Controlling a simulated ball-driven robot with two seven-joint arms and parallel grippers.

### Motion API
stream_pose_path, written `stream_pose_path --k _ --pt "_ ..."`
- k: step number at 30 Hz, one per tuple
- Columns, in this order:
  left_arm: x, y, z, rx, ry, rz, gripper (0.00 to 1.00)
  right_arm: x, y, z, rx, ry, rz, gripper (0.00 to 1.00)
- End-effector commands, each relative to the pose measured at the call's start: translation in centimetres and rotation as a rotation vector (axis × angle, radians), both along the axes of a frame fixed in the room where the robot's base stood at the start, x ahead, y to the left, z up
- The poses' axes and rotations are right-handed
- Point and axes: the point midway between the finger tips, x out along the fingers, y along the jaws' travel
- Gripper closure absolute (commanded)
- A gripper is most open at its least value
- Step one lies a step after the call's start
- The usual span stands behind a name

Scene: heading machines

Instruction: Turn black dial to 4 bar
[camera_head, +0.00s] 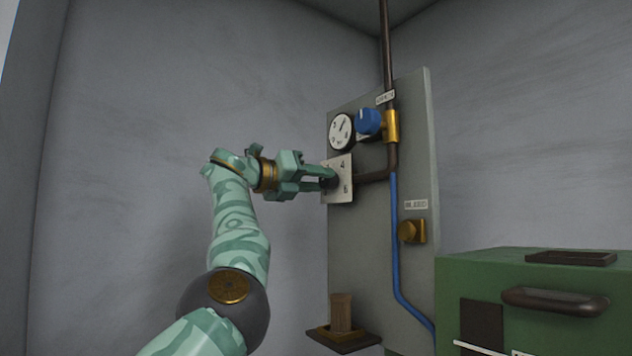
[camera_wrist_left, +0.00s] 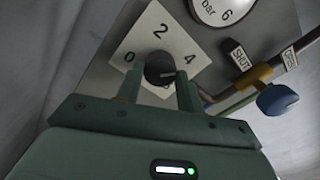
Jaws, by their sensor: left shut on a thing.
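The black dial (camera_wrist_left: 160,69) sits on a white plate (camera_wrist_left: 147,39) marked 0, 2 and 4 in the left wrist view. A light mark on the dial points right, roughly toward the 4; its exact setting is hard to tell. In the head view the plate (camera_head: 345,187) shows 4 and 6, and the dial is mostly hidden by my fingers. My left gripper (camera_head: 327,177) is shut on the dial, one finger on each side of it. A round white gauge (camera_head: 341,131) hangs just above the plate; only its lower part, reading bar, shows in the wrist view. My right gripper is out of view.
A blue knob (camera_head: 369,121) on a brass valve stands out right of the gauge. A dark pipe and blue hose run down the grey panel (camera_head: 360,240), past a lower brass fitting (camera_head: 409,231). A green machine (camera_head: 540,285) fills the lower right. Left is open.

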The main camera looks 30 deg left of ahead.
Motion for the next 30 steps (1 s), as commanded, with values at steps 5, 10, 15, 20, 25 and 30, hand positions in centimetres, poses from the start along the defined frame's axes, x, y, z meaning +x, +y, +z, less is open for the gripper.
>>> stream_pose_path --k 5,10,15,20,25,30 --pt "0.2 -0.1 -0.4 0.005 0.007 -0.003 0.86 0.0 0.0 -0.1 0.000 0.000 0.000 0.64" --pt "0.2 -0.1 -0.4 0.005 0.008 -0.002 0.86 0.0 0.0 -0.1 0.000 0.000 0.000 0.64" --pt "0.2 -0.1 -0.4 0.005 0.007 -0.001 0.41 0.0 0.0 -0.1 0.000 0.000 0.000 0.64" --pt "0.1 0.0 -0.2 0.005 0.003 0.000 0.41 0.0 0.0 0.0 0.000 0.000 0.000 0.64" --pt "-0.3 0.2 -0.2 0.004 0.000 0.001 0.41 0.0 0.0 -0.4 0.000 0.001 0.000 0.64" --pt "-2.7 1.4 -0.7 0.003 -0.001 0.004 0.41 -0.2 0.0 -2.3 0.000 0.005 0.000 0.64"
